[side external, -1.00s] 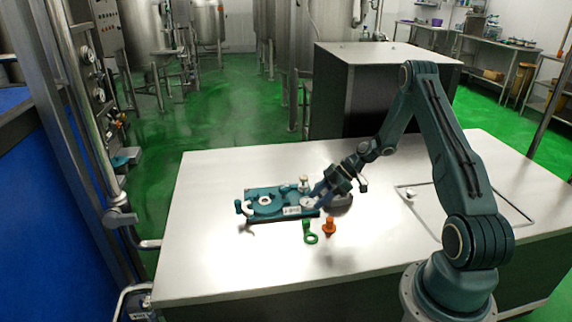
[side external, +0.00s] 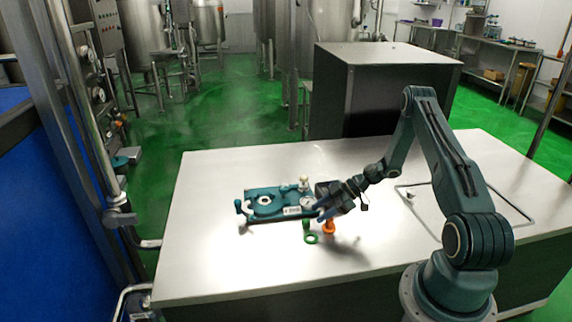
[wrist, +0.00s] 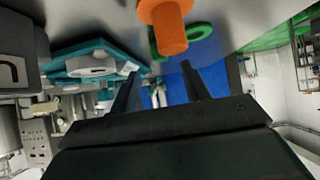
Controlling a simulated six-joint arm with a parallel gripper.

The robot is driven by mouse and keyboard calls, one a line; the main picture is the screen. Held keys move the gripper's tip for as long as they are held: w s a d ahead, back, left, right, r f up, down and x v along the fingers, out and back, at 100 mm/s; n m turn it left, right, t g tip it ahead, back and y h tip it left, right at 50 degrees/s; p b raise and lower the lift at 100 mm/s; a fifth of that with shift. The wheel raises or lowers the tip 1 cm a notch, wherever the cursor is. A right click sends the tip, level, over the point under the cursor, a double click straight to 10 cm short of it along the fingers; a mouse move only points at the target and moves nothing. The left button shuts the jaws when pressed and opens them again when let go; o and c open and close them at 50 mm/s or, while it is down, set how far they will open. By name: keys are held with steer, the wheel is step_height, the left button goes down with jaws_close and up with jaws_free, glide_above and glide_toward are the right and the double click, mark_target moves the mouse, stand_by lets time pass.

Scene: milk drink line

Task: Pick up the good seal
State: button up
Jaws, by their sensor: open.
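A green ring (side external: 311,239) with an upright green part lies on the table in front of the teal fixture. An orange flanged plug (side external: 328,228) stands just right of it. I cannot tell from the pictures which piece is the good seal. My gripper (side external: 321,207) is open and empty, above and behind these pieces, beside the fixture's right end. In the wrist view the open fingers (wrist: 160,82) frame an empty gap. The orange plug (wrist: 166,28) shows beyond them at the top, partly covering the green ring (wrist: 196,32).
The teal fixture (side external: 245,215), with a white-centred ring and a round gauge, lies close to my gripper's left. It also shows in the wrist view (wrist: 115,55). The white table (side external: 215,270) is clear at the front left. A thin metal frame (side external: 520,205) lies at the right.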

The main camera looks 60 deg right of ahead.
mark_target(307, 220)
steer(key=shift+x, duration=3.1)
jaws_close()
